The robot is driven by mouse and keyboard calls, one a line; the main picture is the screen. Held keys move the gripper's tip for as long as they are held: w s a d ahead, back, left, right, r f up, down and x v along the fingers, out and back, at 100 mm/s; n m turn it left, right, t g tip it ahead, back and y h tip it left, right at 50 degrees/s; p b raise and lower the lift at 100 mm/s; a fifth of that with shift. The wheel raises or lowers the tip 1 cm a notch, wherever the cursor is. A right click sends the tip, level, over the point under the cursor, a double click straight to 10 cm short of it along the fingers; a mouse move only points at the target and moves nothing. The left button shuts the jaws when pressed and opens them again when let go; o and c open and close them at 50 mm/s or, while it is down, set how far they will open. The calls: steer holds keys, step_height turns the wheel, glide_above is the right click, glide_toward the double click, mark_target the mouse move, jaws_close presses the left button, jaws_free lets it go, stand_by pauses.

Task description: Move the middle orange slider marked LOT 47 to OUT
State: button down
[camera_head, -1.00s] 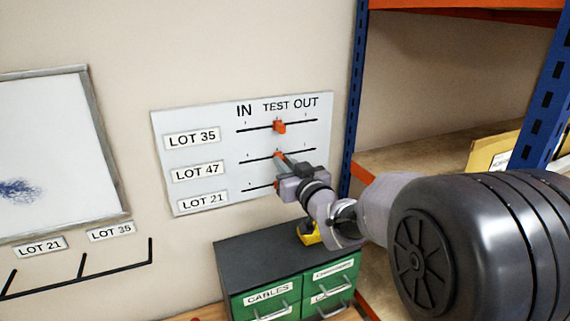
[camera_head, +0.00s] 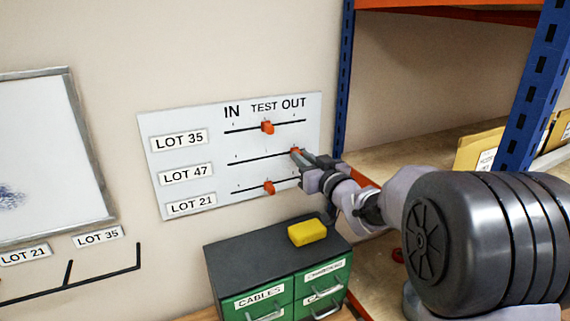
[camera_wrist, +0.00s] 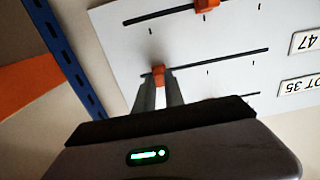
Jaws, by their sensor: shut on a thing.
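The white slider board (camera_head: 215,140) hangs on the wall with IN, TEST and OUT across its top. The orange LOT 47 slider (camera_head: 295,151) sits near the right end of the middle track, under OUT. My gripper (camera_head: 299,154) is shut on it, coming from the right. In the wrist view, which is upside down, the fingers hold the orange slider (camera_wrist: 158,75) near the left end of its track. The LOT 35 slider (camera_head: 267,127) is under TEST. The LOT 21 slider (camera_head: 269,188) is near the middle of its track.
A dark-topped cabinet (camera_head: 250,246) with green drawers stands below the board, with a yellow block (camera_head: 307,232) on top. A blue rack post (camera_head: 344,90) and shelves stand close to the right. A whiteboard (camera_head: 50,150) hangs at left.

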steer(key=shift+d, duration=0.15)
steer(key=c, duration=1.4)
jaws_free()
steer(key=shift+w+d, duration=0.15)
steer(key=v, duration=1.7)
steer(key=shift+s+b, duration=0.25)
steer(key=shift+b, duration=0.1)
